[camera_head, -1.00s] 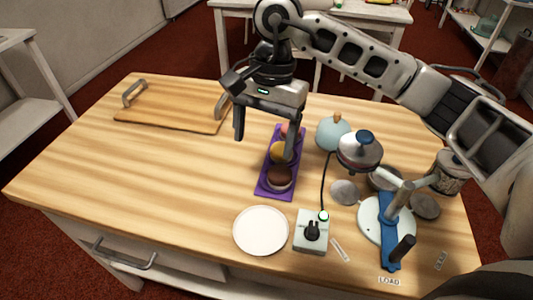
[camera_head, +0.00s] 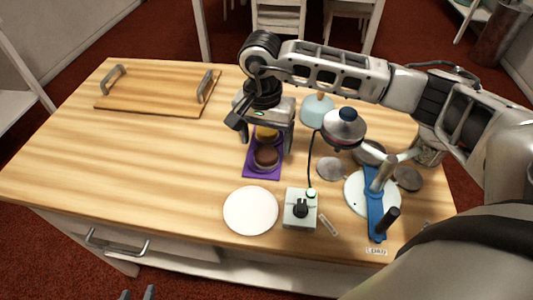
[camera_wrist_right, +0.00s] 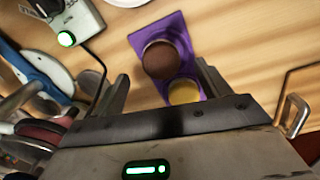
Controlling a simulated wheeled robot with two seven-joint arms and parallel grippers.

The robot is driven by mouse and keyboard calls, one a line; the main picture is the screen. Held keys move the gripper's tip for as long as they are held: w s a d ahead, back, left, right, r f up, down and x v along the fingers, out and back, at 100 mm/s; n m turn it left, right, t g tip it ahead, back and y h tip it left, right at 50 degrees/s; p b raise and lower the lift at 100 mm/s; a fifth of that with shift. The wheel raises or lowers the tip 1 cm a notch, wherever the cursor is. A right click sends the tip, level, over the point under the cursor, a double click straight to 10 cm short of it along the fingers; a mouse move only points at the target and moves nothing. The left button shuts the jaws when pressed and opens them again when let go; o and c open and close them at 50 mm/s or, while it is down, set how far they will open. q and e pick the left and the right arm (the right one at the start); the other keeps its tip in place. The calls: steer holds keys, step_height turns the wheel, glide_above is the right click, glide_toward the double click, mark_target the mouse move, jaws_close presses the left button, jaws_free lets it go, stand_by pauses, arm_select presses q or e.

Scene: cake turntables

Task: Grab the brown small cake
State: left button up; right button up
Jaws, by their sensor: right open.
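The small brown cake (camera_head: 266,156) sits at the near end of a purple tray (camera_head: 250,172). It also shows in the right wrist view (camera_wrist_right: 160,59). A yellow cake (camera_head: 266,133) is directly behind it, partly covered by my right gripper. My right gripper (camera_head: 265,140) is open over the tray, fingers pointing down, one on each side of it. In the right wrist view the brown cake lies ahead of the gap between the fingers, untouched. Only two dark tips of my left gripper (camera_head: 138,294) show at the bottom edge.
A white plate (camera_head: 250,211) and a control box (camera_head: 300,208) with a black cable are in front. A turntable with a blue arm (camera_head: 376,205), metal discs and a light-blue vessel (camera_head: 318,112) crowd the right. A wooden board (camera_head: 160,92) lies back left; the table's left is clear.

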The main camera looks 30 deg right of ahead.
mark_target(266, 153)
steer(key=shift+f, duration=1.9)
steer(key=c, duration=1.1)
steer(key=shift+o, duration=0.2)
steer(key=shift+r, duration=0.2)
